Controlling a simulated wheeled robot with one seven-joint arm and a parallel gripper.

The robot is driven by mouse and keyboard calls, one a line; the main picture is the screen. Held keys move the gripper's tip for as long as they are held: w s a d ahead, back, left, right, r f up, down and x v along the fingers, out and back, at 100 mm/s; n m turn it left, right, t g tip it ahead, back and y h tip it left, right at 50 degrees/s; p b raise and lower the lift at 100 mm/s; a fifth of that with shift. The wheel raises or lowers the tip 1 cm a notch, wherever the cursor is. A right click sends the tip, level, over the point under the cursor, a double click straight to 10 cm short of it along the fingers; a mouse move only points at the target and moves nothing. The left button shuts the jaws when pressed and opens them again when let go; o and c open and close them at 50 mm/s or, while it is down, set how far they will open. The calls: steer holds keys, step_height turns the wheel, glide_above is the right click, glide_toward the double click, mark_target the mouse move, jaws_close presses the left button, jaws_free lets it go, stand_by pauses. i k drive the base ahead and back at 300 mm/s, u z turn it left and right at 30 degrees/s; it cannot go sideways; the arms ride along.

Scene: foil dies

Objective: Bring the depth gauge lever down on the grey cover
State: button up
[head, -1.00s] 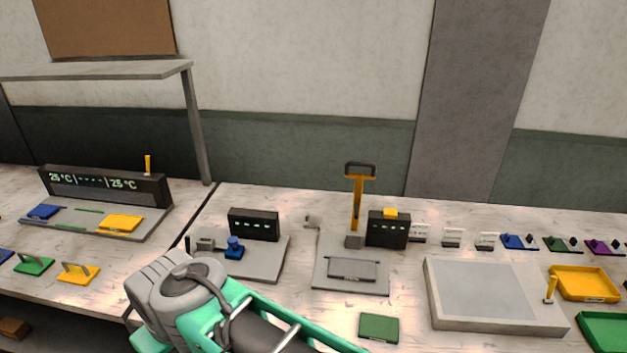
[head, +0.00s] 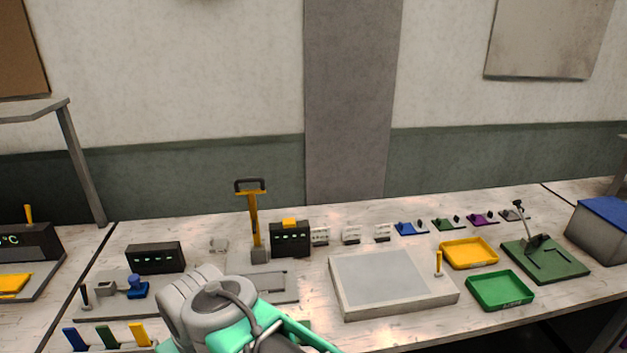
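The depth gauge lever (head: 255,222) is a yellow arm with a dark loop handle, standing upright at the back of a grey base plate. A dark display box (head: 290,241) with a yellow block on top stands beside it on the right. The grey cover (head: 268,283) appears to be the flat grey plate on the base in front of the lever; my arm hides its left part. The raised lever is apart from it. My arm crosses the bottom middle of the head view, in front of the gauge. My gripper's fingers are not in view.
A large grey panel box (head: 392,285) stands right of the gauge. Yellow (head: 467,252) and green (head: 500,289) trays lie beyond it, then a green base (head: 545,260) with a lever. Another display box (head: 155,257) stands at left. Several small dies line the back.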

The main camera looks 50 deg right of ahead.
mark_target(249, 193)
steer(key=z, duration=2.25)
steer(key=k, duration=0.9)
steer(key=u, duration=0.95)
steer(key=i, duration=1)
